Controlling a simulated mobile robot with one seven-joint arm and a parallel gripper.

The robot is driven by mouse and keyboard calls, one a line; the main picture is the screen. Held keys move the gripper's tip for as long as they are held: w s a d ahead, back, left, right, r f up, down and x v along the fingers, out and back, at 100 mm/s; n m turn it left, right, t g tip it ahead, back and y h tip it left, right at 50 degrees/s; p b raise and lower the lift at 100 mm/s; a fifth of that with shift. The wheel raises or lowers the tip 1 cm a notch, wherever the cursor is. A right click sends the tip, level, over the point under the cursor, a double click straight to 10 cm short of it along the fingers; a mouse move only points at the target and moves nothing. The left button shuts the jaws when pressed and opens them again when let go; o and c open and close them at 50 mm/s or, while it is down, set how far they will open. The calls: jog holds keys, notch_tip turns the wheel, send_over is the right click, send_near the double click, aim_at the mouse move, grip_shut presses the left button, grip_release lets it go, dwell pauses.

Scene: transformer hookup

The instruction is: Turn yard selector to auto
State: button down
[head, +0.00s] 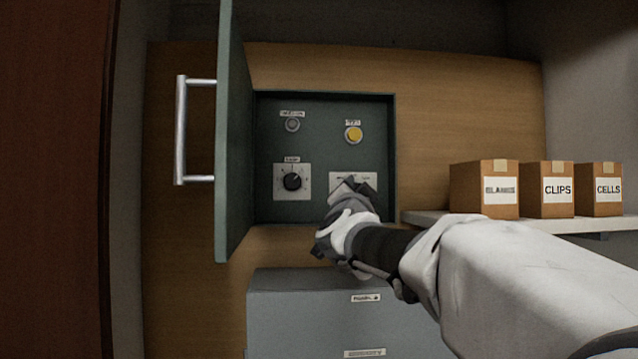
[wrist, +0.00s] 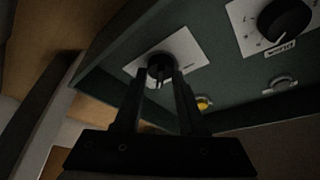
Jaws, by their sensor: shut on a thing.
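An open dark green cabinet (head: 330,110) holds two selector knobs on white plates. The right knob (wrist: 160,66), below the yellow button, is black; my gripper (wrist: 160,82) has its two fingers on either side of it, shut on it. In the head view my gripper (head: 351,188) hides this knob, and only part of its white plate (head: 341,178) shows. The left knob (head: 292,181) is black on its own plate and stands free; it also shows in the wrist view (wrist: 284,20). I cannot read which label names the yard selector.
The cabinet door (head: 234,130) with its metal handle (head: 181,130) stands open at left. A yellow button (head: 353,134) and a grey button (head: 292,125) sit above the knobs. Boxes, including CLIPS (head: 547,190), stand on a shelf at right. A grey unit (head: 300,310) is below.

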jog(key=shift+m, duration=0.3)
jog(key=c, duration=0.5)
grip_release()
jog(key=b+v, duration=0.3)
jog(key=v, duration=0.9)
jog(key=shift+a, duration=0.15)
